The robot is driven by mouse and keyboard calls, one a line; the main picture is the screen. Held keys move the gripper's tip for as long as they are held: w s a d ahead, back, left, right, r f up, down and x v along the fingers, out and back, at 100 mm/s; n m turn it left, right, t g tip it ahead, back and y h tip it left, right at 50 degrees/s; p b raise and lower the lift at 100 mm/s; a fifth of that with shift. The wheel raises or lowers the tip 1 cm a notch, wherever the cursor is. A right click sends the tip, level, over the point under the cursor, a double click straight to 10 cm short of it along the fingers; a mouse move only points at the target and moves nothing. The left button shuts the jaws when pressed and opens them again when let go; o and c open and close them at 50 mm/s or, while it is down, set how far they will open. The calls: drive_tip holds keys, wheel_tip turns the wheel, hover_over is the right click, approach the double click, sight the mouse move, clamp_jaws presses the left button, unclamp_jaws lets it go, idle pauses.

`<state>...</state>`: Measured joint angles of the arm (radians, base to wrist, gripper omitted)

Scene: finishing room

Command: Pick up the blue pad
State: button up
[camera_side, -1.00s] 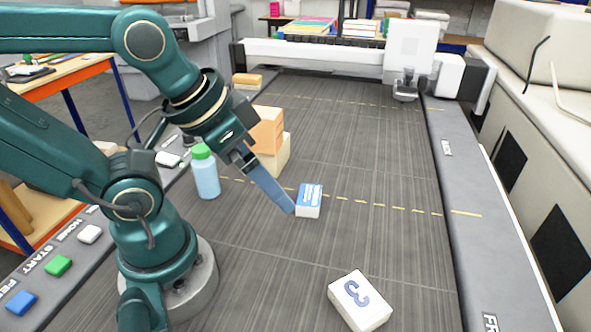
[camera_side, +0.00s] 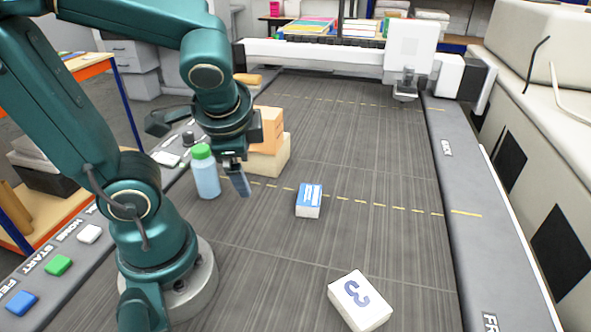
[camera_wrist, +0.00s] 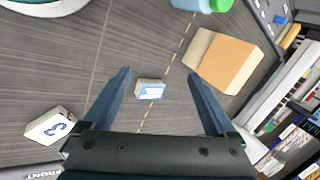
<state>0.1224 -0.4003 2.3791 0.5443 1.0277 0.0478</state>
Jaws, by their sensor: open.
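The blue pad (camera_side: 309,199) is a small block with a blue and white top, lying on the grey bed near the yellow dashed line in the side view. In the wrist view the pad (camera_wrist: 150,90) lies below and between my two spread fingers. My gripper (camera_side: 240,185) hangs to the left of the pad and above the bed in the side view, with a clear gap to it. In the wrist view my gripper (camera_wrist: 162,85) is open and holds nothing. Nothing hides the pad.
A white block marked 3 (camera_side: 358,301) lies at the front. A blue bottle with a green cap (camera_side: 206,176) and stacked orange and cream boxes (camera_side: 268,135) stand near my arm on the left. The bed (camera_side: 380,160) is clear right of the pad.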

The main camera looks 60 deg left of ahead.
drive_tip(key=w+a+f+m+y, duration=0.2)
drive_tip(key=w+a+m+y, duration=0.1)
drive_tip(key=m, duration=0.3)
drive_tip(key=m+t+y, duration=0.3)
drive_tip(key=m+t, duration=0.1)
drive_tip(key=m, duration=0.8)
hover_over(309, 197)
drive_tip(key=s+d, duration=0.1)
drive_tip(key=s, duration=0.1)
wheel_tip(309, 197, down, 6)
drive_tip(key=shift+w+r, duration=0.1)
drive_tip(key=f+m, duration=0.1)
drive_tip(key=d+f+m+t, duration=0.1)
drive_tip(key=d+f+m, duration=0.1)
drive_tip(key=shift+s+f+t, duration=0.3)
drive_tip(key=shift+s+f, duration=0.05)
drive_tip(key=shift+f, duration=0.05)
drive_tip(key=shift+x, duration=2.45)
drive_tip(key=shift+f, duration=0.1)
clamp_jaws()
